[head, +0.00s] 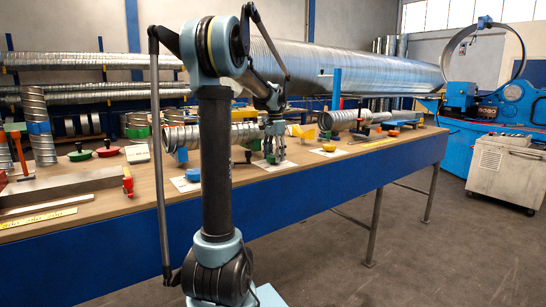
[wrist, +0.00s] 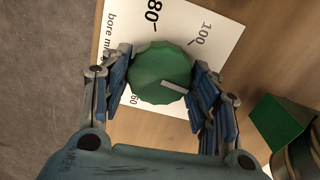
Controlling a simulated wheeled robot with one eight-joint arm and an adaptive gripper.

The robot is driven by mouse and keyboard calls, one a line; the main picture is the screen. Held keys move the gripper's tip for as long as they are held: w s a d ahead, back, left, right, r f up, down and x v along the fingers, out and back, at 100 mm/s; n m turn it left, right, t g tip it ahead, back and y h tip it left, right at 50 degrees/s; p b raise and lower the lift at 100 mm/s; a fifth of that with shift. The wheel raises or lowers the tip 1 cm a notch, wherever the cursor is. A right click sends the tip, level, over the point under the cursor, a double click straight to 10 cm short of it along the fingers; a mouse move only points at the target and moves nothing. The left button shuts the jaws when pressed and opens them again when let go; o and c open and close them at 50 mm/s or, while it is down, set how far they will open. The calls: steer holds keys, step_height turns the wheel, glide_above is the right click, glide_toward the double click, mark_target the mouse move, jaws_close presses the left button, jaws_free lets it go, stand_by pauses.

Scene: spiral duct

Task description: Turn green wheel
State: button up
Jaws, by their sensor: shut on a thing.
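The green wheel (wrist: 158,72) is a faceted knob with a pale pointer bar, seen from above in the wrist view. It sits on a white card printed with 60, 80 and 100. My gripper (wrist: 162,82) has its blue-padded fingers against both sides of the wheel. In the head view my gripper (head: 274,148) points down over the bench, and the wheel (head: 271,158) shows only partly between the fingers.
The wooden bench (head: 130,195) has a blue front edge. A blue knob (head: 193,175) stands left of my gripper and a yellow knob (head: 329,147) to its right. In the wrist view a green block (wrist: 283,125) lies close to the right finger.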

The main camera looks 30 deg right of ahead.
steer(key=shift+w+n, duration=0.1)
steer(key=shift+n, duration=0.3)
steer(key=n, duration=0.3)
steer(key=shift+n, duration=0.3)
steer(key=shift+a+n, duration=0.1)
steer(key=shift+n, duration=1.7)
steer(key=o, duration=1)
steer(key=shift+o, duration=0.2)
